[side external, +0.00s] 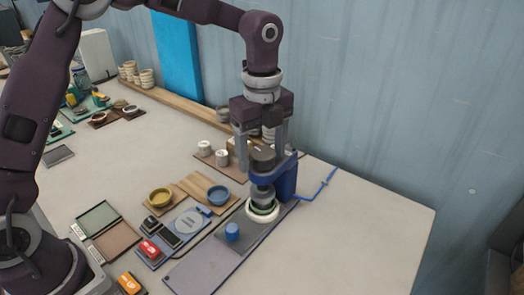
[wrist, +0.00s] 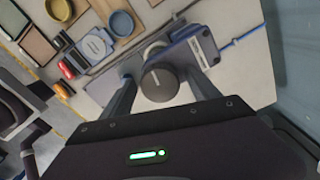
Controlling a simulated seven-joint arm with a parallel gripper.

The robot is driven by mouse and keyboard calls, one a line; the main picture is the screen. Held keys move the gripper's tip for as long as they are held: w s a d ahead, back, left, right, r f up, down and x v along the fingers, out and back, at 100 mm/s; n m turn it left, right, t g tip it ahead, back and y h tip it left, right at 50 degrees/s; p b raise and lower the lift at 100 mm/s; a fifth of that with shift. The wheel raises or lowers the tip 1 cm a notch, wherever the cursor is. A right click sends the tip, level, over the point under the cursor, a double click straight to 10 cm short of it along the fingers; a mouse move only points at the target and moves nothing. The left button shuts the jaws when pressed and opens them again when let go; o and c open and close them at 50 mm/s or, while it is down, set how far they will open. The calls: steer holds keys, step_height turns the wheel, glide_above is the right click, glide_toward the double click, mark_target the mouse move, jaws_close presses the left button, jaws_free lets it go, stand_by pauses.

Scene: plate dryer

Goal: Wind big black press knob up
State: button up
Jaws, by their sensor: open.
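The big black press knob (side external: 263,156) sits on top of a blue press (side external: 287,178) near the right end of the table. The wrist view shows the round knob (wrist: 160,82) from above, between my two fingers. My gripper (side external: 262,155) points straight down over the press, one finger on each side of the knob. In the wrist view my gripper (wrist: 163,85) is open, with a gap visible beside the knob. A grey cylinder and a pale ring (side external: 262,211) are under the press head. Whether a finger touches the knob is hard to tell.
A small blue cylinder (side external: 232,231) stands on the grey base board (side external: 205,262). The table's right front is clear.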

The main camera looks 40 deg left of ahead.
steer(key=c, duration=1.4)
steer(key=shift+o, duration=0.2)
steer(key=shift+n, duration=0.4)
steer(key=n, duration=1.4)
steer(key=shift+s+n, duration=0.1)
steer(key=shift+n, duration=0.3)
steer(key=shift+r+n, duration=0.1)
steer(key=shift+n, duration=2)
